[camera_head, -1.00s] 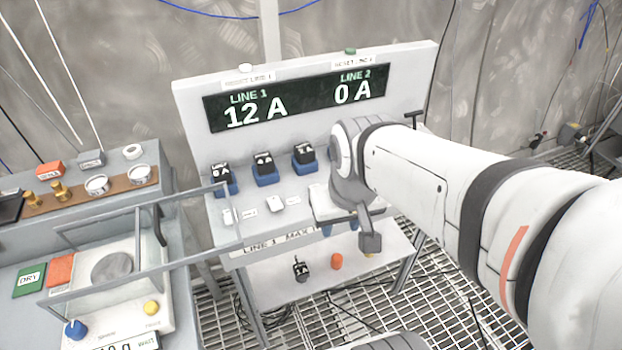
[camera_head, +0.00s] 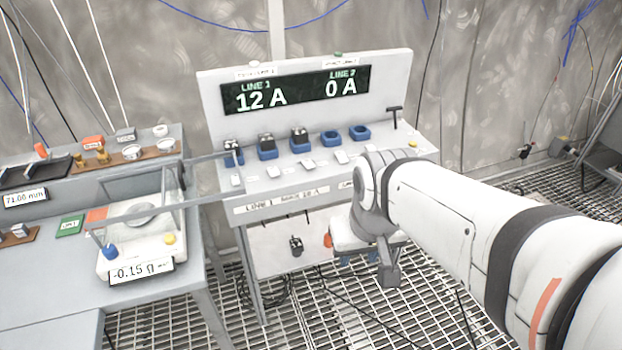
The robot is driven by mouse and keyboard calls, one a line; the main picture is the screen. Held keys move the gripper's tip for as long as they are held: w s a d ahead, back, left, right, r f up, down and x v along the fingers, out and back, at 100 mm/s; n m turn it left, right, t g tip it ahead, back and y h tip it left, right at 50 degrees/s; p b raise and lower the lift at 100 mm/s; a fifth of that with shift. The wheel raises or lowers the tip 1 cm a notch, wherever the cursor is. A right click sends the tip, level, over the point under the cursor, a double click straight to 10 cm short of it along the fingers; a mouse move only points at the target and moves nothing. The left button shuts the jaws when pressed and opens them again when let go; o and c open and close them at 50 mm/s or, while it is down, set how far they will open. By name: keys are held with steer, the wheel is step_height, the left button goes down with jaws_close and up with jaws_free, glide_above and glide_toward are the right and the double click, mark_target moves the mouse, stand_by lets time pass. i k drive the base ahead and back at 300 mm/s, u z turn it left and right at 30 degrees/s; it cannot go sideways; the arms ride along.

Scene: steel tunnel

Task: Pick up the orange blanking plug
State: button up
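The orange blanking plug (camera_head: 328,240) is a small orange piece low at the front of the panel bench, over the lower shelf. Its right side is hidden behind my gripper. My gripper (camera_head: 358,261) hangs in front of the bench, just right of the plug in the picture. Two small blue parts show at its underside. I cannot tell whether it touches the plug, or whether the fingers are open or shut.
A black plug (camera_head: 296,245) is left of the orange one. The bench top (camera_head: 285,186) carries black plugs in blue sockets, two empty blue sockets and small white switches. A glass-sided scale (camera_head: 140,255) stands at left. Cables lie on the grating floor.

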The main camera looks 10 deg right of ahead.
mark_target(328, 240)
steer(key=z, duration=0.2)
steer(key=i, duration=1.3)
steer(key=z, duration=1.45)
steer(key=k, duration=1)
steer(key=z, duration=0.25)
